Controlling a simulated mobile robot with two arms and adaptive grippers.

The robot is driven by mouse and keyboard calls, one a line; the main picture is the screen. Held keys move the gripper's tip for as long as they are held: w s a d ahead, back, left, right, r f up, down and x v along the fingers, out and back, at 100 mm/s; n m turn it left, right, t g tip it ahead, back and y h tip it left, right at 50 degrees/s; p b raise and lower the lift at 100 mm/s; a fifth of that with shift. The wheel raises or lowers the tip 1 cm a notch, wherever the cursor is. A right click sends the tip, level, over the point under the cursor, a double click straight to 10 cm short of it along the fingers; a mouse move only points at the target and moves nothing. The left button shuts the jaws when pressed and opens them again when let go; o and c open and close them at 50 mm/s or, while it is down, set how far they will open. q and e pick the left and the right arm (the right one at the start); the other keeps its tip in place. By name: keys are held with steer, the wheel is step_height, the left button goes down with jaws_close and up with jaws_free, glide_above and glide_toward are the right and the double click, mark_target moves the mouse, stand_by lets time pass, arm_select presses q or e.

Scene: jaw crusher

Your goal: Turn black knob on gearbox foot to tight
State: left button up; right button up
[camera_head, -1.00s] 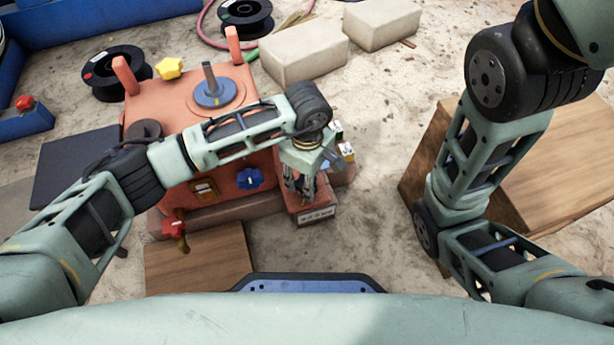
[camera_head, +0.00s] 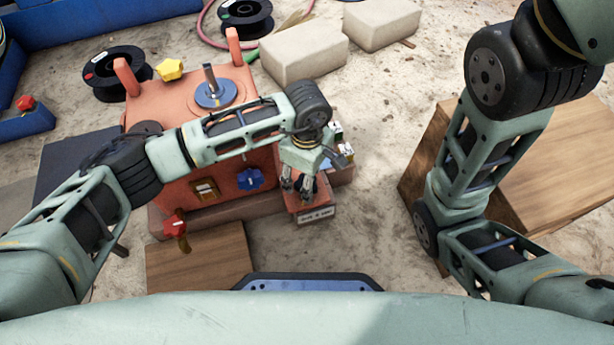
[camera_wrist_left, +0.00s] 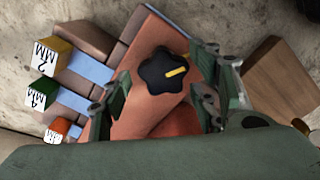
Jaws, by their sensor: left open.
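The black knob (camera_wrist_left: 165,70) is star-shaped with a yellow pointer mark. In the left wrist view it sits on the orange gearbox foot (camera_wrist_left: 143,118), between the spread fingers of my left gripper (camera_wrist_left: 160,98). The fingers look apart from it on both sides. In the head view my left gripper (camera_head: 304,186) points down over the foot, which carries a small label plate (camera_head: 316,215), and mostly hides the knob. The orange gearbox (camera_head: 180,105) stands behind. My right arm shows at the right, but its gripper is out of view.
Blocks with number labels, yellow (camera_wrist_left: 46,55), green (camera_wrist_left: 41,93) and orange-red (camera_wrist_left: 56,130), lie beside the foot. A wooden block (camera_head: 555,165) stands at right.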

arm_select(q)
step_height(320, 180, up, 11)
steer(key=shift+r, duration=0.2)
stand_by(0.6)
